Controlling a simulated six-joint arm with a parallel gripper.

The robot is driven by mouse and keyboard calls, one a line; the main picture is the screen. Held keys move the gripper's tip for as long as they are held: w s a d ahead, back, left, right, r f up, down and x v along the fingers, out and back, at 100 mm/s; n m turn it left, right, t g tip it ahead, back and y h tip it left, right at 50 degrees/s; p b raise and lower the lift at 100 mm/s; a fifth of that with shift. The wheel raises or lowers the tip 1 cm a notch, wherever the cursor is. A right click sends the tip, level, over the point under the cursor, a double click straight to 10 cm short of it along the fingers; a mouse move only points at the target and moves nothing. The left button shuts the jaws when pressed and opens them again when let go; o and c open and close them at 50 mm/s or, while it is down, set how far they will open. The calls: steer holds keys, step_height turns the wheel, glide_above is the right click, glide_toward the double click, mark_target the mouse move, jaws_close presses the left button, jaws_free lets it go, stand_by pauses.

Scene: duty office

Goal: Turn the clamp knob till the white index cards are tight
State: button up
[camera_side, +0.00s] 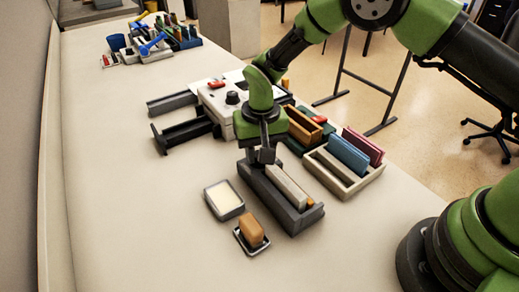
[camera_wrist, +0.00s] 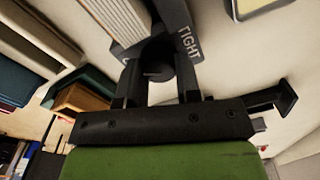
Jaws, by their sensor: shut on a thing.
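The dark grey clamp (camera_side: 306,219) lies on the table below my gripper (camera_side: 265,152). The white index cards (camera_side: 286,184) stand on edge in its trough; they also show at the top of the wrist view (camera_wrist: 122,18). The dark round clamp knob (camera_wrist: 157,56) is at the clamp's end nearest my gripper, beside the raised word TIGHT. My gripper (camera_wrist: 158,76) points down and is shut on the knob, one finger on each side. The fingers hide part of the knob. How tight the cards sit cannot be told.
Right of the clamp stands a pale rack (camera_side: 337,180) with blue and red folders. Behind are a grey device (camera_side: 228,107) and a brown-orange box (camera_side: 304,126).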

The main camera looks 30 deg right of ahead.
steer(key=shift+m, duration=1.2)
steer(key=o, duration=0.9)
steer(key=shift+s, duration=0.1)
